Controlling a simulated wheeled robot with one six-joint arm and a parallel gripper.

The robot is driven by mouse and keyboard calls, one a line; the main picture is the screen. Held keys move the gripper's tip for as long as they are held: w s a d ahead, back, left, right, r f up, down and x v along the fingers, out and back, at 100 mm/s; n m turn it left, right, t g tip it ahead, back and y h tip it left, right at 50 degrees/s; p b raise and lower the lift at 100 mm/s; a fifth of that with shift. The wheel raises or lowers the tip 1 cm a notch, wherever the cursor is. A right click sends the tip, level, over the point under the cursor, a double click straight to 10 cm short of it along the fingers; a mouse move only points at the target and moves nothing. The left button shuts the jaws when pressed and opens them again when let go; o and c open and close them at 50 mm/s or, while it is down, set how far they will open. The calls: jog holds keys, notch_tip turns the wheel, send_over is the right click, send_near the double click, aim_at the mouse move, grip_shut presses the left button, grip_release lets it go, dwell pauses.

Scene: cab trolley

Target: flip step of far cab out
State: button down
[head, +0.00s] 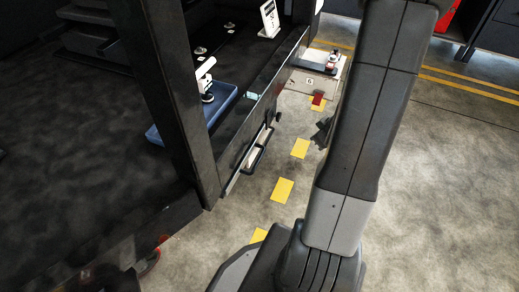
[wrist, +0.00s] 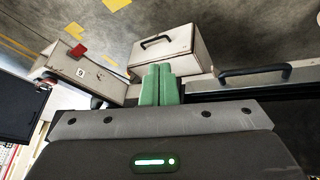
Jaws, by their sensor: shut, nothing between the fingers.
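My gripper (wrist: 160,85) shows in the wrist view with its two green fingers shut together and nothing between them. Just beyond the fingertips is a pale box-shaped piece (wrist: 185,53) with a black bar handle; the picture does not show clear contact. To its right a second black handle (wrist: 254,73) sits on a pale strip along a dark side. In the head view a black handle (head: 259,150) stands on the near dark side. I cannot tell which piece is the far cab's step. The fingers are hidden behind my arm in the head view.
A pale unit marked 6 (head: 308,80) with a red tab (head: 318,98) stands beyond; its red tab (wrist: 77,50) also shows in the wrist view. A dark post (head: 170,100) and blue tray (head: 215,105) are at left. Floor with yellow marks (head: 283,189) is open.

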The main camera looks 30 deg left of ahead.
aim_at(260, 155)
jog(key=s+a+n+g+y, duration=0.4)
jog(key=s+a, duration=0.3)
jog(key=a, duration=0.3)
jog(key=shift+a+f+n+g+p, duration=0.2)
jog(key=shift+f+n+g+p, duration=0.15)
jog(key=shift+f+n+g, duration=0.05)
jog(key=b+x, duration=0.5)
jog(key=x, duration=0.4)
jog(key=shift+d, duration=0.1)
jog(key=shift+a+f+b, duration=0.35)
jog(key=shift+a+b, duration=0.05)
jog(key=shift+a, duration=0.05)
jog(key=shift+d, duration=0.1)
